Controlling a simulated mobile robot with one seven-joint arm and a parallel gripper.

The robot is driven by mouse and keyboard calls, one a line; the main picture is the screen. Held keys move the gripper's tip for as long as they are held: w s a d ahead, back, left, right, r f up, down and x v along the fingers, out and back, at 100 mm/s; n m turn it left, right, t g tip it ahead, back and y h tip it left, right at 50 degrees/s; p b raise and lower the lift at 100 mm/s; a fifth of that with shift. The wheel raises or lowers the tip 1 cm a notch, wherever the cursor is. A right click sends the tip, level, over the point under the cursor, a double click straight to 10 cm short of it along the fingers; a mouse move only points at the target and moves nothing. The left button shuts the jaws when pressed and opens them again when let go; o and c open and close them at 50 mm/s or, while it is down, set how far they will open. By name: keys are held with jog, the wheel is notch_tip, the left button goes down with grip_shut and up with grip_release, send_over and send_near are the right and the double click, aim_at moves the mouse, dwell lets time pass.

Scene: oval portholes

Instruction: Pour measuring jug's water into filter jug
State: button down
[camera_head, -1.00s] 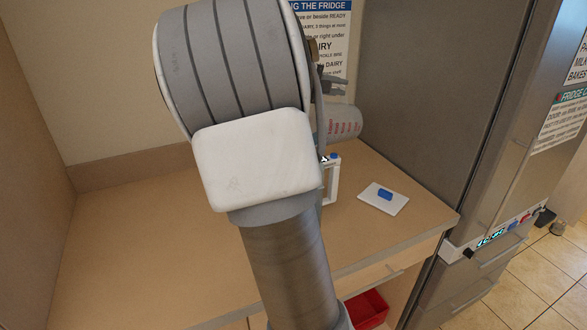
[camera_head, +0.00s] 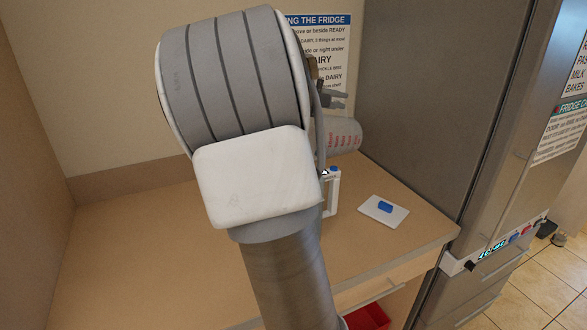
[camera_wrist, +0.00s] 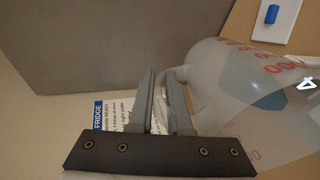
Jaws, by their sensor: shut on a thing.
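The measuring jug (camera_head: 345,136) is translucent with red markings. It is tipped well over, nearly on its side, in the air above the counter. My gripper (camera_wrist: 162,88) is shut on its handle. In the wrist view the measuring jug (camera_wrist: 228,85) fills the right side, and a blue-grey shape shows through its wall. In the head view my gripper (camera_head: 332,96) is partly behind my arm. The filter jug (camera_head: 333,194) stands on the counter below; only its white handle and a blue part on top show. My arm hides the rest. I cannot make out water or a stream.
A white board with a blue piece (camera_head: 385,208) lies on the counter (camera_head: 130,250), right of the filter jug. The tall grey fridge (camera_head: 440,90) bounds the right side. A poster (camera_head: 325,45) hangs behind. A red bin (camera_head: 368,317) sits below. The counter's left is clear.

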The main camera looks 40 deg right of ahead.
jog(key=d+r+p, duration=0.1)
jog(key=p, duration=0.2)
jog(key=shift+d+r+y, duration=0.1)
jog(key=shift+d+y, duration=0.3)
jog(key=p, duration=0.2)
jog(key=d+y+p, duration=0.1)
jog(key=p, duration=0.2)
jog(key=shift+d+f+y, duration=0.2)
jog(key=shift+d+y, duration=0.05)
jog(key=shift+y, duration=0.05)
jog(key=shift+d+f+y+p, duration=0.2)
jog(key=shift+y+p, duration=0.1)
jog(key=shift+p, duration=0.55)
jog(key=shift+d+f, duration=0.1)
jog(key=shift+f, duration=0.4)
jog(key=shift+r+p, duration=0.1)
jog(key=shift+p, duration=0.2)
jog(key=shift+d+p, duration=0.1)
jog(key=shift+p, duration=0.2)
jog(key=shift+d+y+p, duration=0.1)
jog(key=shift+y+p, duration=0.3)
jog(key=shift+p, duration=0.1)
jog(key=shift+d+p, duration=0.2)
jog(key=shift+p, duration=0.75)
